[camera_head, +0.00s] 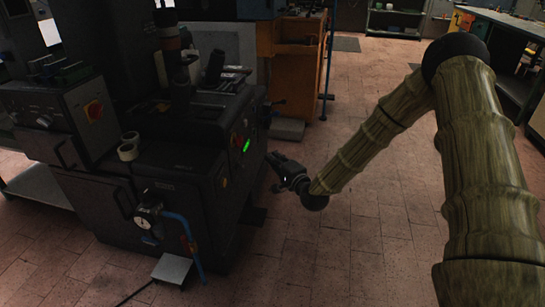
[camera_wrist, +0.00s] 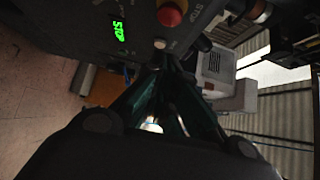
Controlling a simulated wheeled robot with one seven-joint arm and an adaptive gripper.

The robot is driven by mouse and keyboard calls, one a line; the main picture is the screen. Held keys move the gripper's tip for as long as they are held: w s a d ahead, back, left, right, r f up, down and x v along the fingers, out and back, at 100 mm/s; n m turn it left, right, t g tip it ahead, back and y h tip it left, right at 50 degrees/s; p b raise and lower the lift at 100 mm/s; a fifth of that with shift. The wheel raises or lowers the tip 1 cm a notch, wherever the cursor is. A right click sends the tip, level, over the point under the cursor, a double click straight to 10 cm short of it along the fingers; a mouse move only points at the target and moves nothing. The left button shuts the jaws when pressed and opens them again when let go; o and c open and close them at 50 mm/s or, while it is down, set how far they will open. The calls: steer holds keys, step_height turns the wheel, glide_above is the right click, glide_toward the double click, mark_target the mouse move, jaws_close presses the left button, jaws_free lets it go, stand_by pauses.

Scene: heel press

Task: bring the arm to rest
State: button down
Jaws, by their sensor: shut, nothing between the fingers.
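My gripper (camera_head: 275,168) is at the end of my arm, in the middle of the head view. It is near the front right of the dark press machine (camera_head: 175,190). In the wrist view my gripper (camera_wrist: 162,62) has its fingers drawn together at the tips, with nothing held. The fingertips appear just in front of the machine's panel, close below a red button (camera_wrist: 171,14). I cannot tell whether they touch it. A green lit display (camera_wrist: 118,31) is left of the fingers; it also shows in the head view (camera_head: 246,145).
A gauge (camera_head: 146,222) with a blue pipe (camera_head: 190,245) and a pedal (camera_head: 172,268) is at the machine's lower front. An orange bench (camera_head: 290,75) stands behind. A dark workbench (camera_head: 505,55) is at the right. The tiled floor (camera_head: 340,250) around my gripper is clear.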

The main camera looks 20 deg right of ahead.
steer(key=s+a+f+n+g, duration=0.4)
steer(key=s+f, duration=0.6)
steer(key=f, duration=0.1)
steer(key=s+a+f+n+g, duration=0.3)
steer(key=s+a+f+g, duration=0.15)
steer(key=s+f, duration=0.55)
steer(key=s+f+n+g+h, duration=0.25)
steer(key=s+f+g, duration=0.2)
steer(key=s, duration=0.85)
steer(key=s+f+n+g+h, duration=0.1)
steer(key=s+f+n+g, duration=0.4)
steer(key=s, duration=0.9)
steer(key=s+d+p, duration=0.1)
steer(key=s+d, duration=0.1)
steer(key=s, duration=0.4)
step_height(320, 180, up, 27)
steer(key=p, duration=2.7)
steer(key=shift+w+a+r+n, duration=0.15)
steer(key=shift+w+a+n, duration=0.05)
steer(key=shift+n, duration=0.25)
steer(key=shift+a, duration=0.1)
